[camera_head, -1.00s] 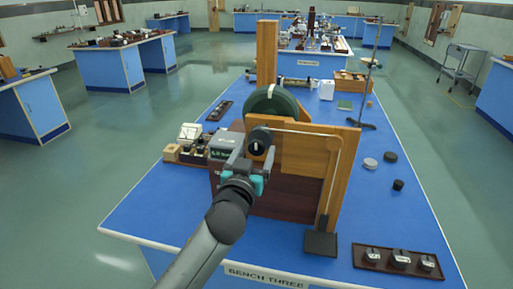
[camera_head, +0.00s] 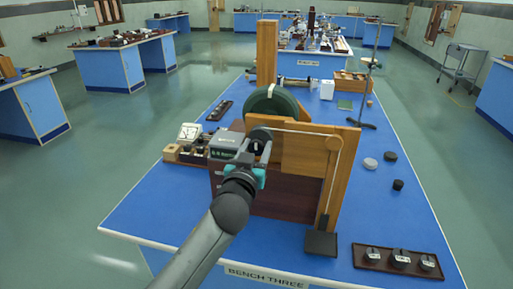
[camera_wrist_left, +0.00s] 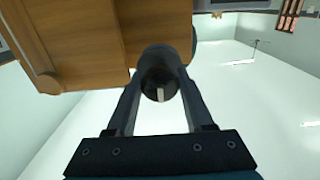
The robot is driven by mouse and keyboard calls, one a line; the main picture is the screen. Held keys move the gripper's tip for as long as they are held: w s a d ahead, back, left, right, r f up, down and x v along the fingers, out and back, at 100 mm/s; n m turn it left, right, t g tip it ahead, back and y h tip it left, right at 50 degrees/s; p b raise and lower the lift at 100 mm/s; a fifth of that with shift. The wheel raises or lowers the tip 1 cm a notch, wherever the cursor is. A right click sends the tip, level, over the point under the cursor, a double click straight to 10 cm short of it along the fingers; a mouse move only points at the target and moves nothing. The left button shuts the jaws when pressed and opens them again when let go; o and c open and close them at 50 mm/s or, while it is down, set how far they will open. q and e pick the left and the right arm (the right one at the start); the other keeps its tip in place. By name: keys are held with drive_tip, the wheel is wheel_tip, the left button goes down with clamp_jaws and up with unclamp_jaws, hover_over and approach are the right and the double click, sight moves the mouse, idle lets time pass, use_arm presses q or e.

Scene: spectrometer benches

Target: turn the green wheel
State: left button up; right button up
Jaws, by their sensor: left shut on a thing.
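The dark green wheel (camera_head: 284,102) stands upright behind the wooden panel of the apparatus on the near bench. It has a pale stripe on its rim, and its lower part is hidden by the panel. A round black knob (camera_head: 261,132) with a white mark sits at the panel's front left. My left gripper (camera_head: 256,149) is at this knob, its fingers on either side of it. In the left wrist view the fingers are shut on the knob (camera_wrist_left: 158,80), whose white mark faces the camera. My right gripper is not in view.
The wooden panel (camera_head: 305,155) stands right beside my left gripper. A small grey display box (camera_head: 225,145) and a dial meter (camera_head: 190,132) are close on its left. A tray of knobs (camera_head: 398,261) lies at the bench's front right. The bench's front left is clear.

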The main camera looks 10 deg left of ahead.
use_arm(q)
clamp_jaws()
idle(0.3)
